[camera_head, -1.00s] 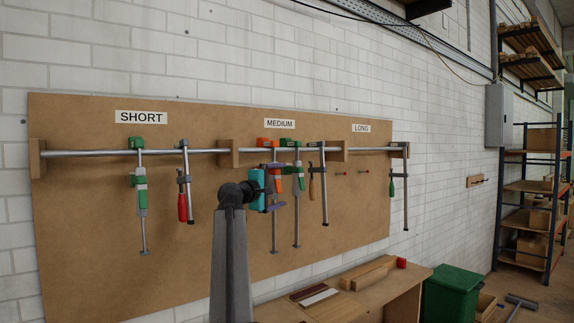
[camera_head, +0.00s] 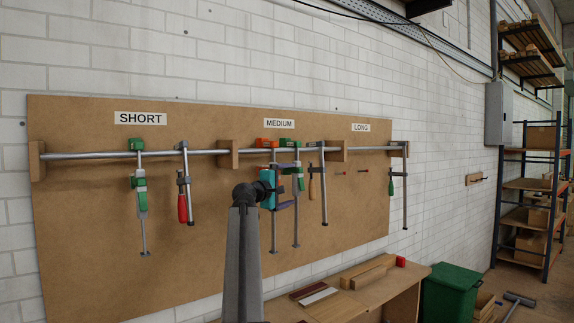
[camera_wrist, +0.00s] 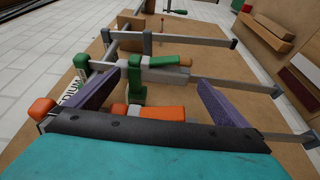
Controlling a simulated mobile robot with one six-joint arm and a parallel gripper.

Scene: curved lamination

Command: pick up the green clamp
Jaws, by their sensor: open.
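A green clamp (camera_head: 300,182) hangs from the rail under the MEDIUM sign, just right of an orange clamp (camera_head: 266,143). Another green clamp (camera_head: 141,190) hangs under SHORT. My gripper (camera_head: 294,183) is open in front of the medium pair, partly hiding them. In the wrist view, its purple fingers (camera_wrist: 160,80) point toward the medium green clamp (camera_wrist: 136,82), whose bar and green slider lie around the fingertips. The orange clamp (camera_wrist: 158,112) is nearer my palm, with its slider between the fingers. I cannot tell whether either finger touches a clamp.
A red-handled clamp (camera_head: 183,207) hangs under SHORT. A wooden-handled clamp (camera_head: 323,188) hangs just right of the medium green one. A clamp with a green handle (camera_head: 391,187) hangs under LONG. A bench (camera_head: 380,292) with wood pieces and a green bin (camera_head: 450,292) stand below.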

